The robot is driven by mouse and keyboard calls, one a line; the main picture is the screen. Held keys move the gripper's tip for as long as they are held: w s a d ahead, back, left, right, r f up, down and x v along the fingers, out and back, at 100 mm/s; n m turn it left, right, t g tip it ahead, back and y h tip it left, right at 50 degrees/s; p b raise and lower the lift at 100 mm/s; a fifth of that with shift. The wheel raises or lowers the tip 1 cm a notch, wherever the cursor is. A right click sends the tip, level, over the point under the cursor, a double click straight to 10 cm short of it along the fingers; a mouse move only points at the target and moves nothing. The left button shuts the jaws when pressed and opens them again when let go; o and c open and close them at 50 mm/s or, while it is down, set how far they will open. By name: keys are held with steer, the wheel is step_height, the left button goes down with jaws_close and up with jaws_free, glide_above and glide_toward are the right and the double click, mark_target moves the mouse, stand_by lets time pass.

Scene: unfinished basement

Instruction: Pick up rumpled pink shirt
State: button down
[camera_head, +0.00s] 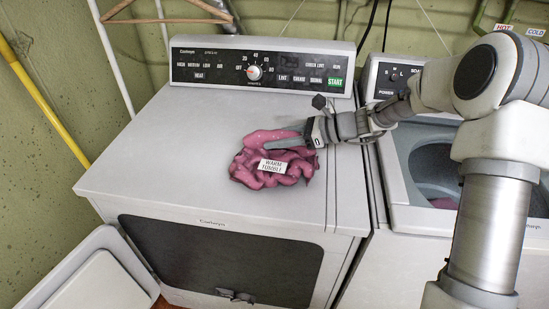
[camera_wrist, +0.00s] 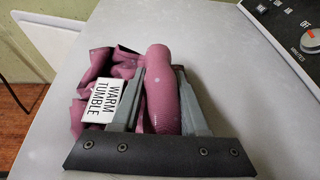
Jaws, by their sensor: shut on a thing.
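The rumpled pink shirt (camera_head: 247,172) lies in a heap on top of the dryer (camera_head: 190,133), with a white "WARM TUMBLE" tag (camera_head: 273,166) on it. My gripper (camera_head: 288,142) reaches in from the right and is at the shirt's upper edge. In the wrist view, the shirt (camera_wrist: 161,85) has a thick fold between the two fingers of my gripper (camera_wrist: 160,100), and the gripper is shut on it. The rest of the shirt and the tag (camera_wrist: 112,100) lie to the left of the fingers. The shirt appears to rest on the dryer top.
The dryer's control panel (camera_head: 260,68) stands at the back of its top. An open washer (camera_head: 420,150) is to the right, with something pink inside its drum. A wooden hanger (camera_head: 170,10) and white rack are at the back left. The dryer top around the shirt is clear.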

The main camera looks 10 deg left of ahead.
mark_target(281, 131)
steer(key=shift+r, duration=0.6)
steer(key=r, duration=0.1)
steer(key=r+p, duration=0.1)
steer(key=r, duration=0.1)
steer(key=shift+d+r, duration=0.3)
steer(key=shift+d, duration=0.1)
steer(key=r+p+v, duration=0.1)
steer(key=v, duration=1.1)
steer(key=shift+s+r, duration=0.25)
steer(key=shift+s, duration=0.15)
steer(key=shift+a, duration=0.1)
steer(key=c, duration=0.9)
jaws_free()
steer(key=c, duration=0.6)
steer(key=shift+s, duration=0.1)
